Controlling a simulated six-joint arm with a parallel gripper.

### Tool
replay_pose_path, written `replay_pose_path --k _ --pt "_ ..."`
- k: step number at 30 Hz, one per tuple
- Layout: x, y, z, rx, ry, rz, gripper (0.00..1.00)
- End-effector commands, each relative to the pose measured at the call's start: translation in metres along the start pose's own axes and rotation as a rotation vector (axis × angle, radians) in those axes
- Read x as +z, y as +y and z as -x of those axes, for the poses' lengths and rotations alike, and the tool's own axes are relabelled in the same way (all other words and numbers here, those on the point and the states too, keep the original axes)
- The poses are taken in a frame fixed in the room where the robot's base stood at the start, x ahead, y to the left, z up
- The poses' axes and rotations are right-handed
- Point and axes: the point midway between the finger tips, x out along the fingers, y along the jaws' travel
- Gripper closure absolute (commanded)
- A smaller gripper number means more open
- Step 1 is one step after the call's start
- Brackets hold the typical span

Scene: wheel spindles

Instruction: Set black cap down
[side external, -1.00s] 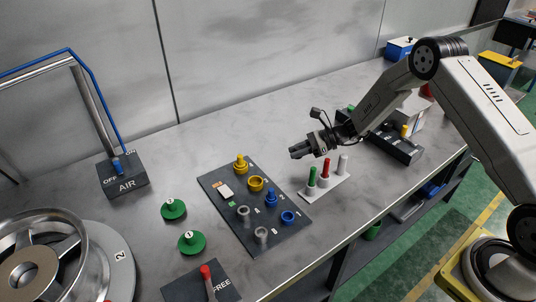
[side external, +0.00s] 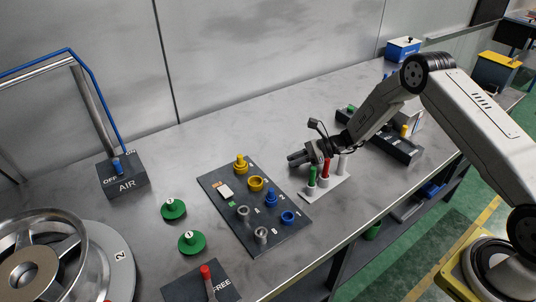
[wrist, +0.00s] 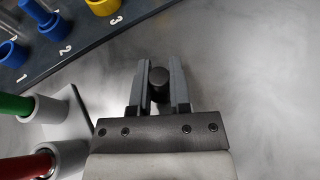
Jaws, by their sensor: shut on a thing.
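The black cap (wrist: 159,78) sits between the two fingers of my gripper (wrist: 159,68) in the wrist view, and my gripper is shut on it. In the side view my gripper (side external: 293,159) is low over the bare grey bench (side external: 330,125), behind the small white rack and to the right of the dark numbered board. The cap cannot be made out against the dark fingers there. I cannot tell whether the cap touches the bench.
The white rack (side external: 338,188) holds green, red and white-grey upright pieces close to my gripper. The dark board (side external: 225,213) carries yellow, blue and grey parts. Two green knobs (side external: 191,242) lie farther left. The bench behind my gripper is clear.

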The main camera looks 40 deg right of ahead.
Motion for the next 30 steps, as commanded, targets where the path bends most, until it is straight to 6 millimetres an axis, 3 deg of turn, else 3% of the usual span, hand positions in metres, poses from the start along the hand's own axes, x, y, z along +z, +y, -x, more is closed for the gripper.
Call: replay_pose_path --k 4,5,8,22,30 --pt "-0.003 0.000 -0.001 0.000 0.000 -0.001 1.00" --pt "-0.003 0.000 -0.001 0.000 0.000 -0.001 0.74" --pt "-0.002 0.000 -0.001 0.000 0.000 0.000 0.42" --pt "0.001 0.000 0.000 0.000 0.000 0.001 0.42" --pt "0.000 -0.001 0.027 -0.003 0.001 0.000 0.42"
